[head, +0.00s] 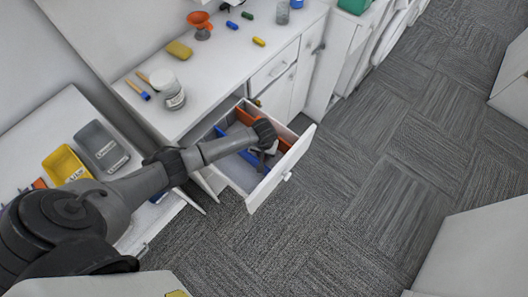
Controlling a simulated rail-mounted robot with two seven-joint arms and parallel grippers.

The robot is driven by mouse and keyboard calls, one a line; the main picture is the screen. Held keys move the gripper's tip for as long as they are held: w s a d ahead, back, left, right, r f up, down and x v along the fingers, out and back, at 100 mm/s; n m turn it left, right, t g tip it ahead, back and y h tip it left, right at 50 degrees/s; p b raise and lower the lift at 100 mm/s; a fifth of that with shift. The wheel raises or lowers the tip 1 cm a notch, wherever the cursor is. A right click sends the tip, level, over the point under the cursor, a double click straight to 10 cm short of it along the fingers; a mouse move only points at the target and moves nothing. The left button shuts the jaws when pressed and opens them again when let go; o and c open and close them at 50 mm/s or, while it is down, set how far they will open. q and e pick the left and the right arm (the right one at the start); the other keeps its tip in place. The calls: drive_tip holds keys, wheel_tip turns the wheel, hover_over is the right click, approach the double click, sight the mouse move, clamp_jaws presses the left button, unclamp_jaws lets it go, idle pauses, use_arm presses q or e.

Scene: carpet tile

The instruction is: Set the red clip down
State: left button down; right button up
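My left arm reaches in from the left over an open white drawer (290,160) below the counter. My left gripper (264,160) points down inside the drawer. Its fingertips are small and partly hidden by the wrist, so I cannot tell whether they are open or shut. I cannot make out a red clip anywhere; it may be hidden by the gripper. Orange-red (244,117) and blue (232,142) strips show inside the drawer. My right gripper is not in view.
The white counter (215,75) bears a jar (174,98), a yellow block (179,50), an orange-red funnel-shaped thing (201,27) and several small coloured pieces. Grey (101,146) and yellow (66,165) bins stand at left. Grey carpet (400,150) is clear at right.

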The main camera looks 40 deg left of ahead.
use_arm(q)
drive_tip(key=shift+f, duration=0.1)
drive_tip(key=shift+f, duration=0.1)
drive_tip(key=c, duration=1)
unclamp_jaws()
wheel_tip(320, 180, up, 12)
drive_tip(key=shift+r+b, duration=0.2)
drive_tip(key=shift+b, duration=0.15)
